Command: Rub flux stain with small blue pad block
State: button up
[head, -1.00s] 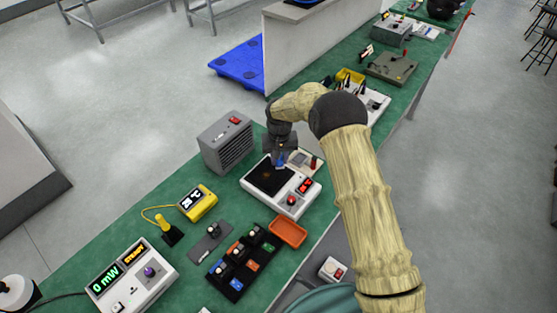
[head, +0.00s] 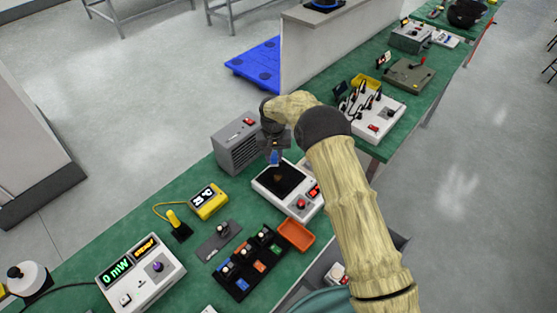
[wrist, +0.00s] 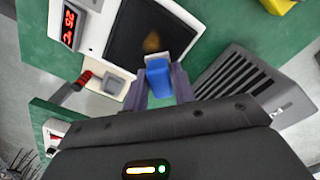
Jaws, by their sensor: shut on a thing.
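The flux stain is a brown patch (head: 278,178) on the black top of a white hot plate (head: 304,205). In the wrist view the stain (wrist: 152,42) lies just beyond the end of the blue pad block. My gripper (wrist: 159,88) is shut on the small blue pad block (wrist: 158,80), which has a pale end facing the plate. In the head view the blue block (head: 274,157) hangs from my gripper (head: 275,147) at the back edge of the black plate, beside the stain. I cannot tell whether the pad touches the plate.
A grey vented box (head: 237,147) stands close to the left of my gripper. An orange tray (head: 296,235) and a black component rack (head: 240,285) sit in front.

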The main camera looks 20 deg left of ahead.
jog(key=shift+w+a, duration=0.2)
jog(key=shift+a, duration=0.5)
jog(key=shift+d, duration=0.1)
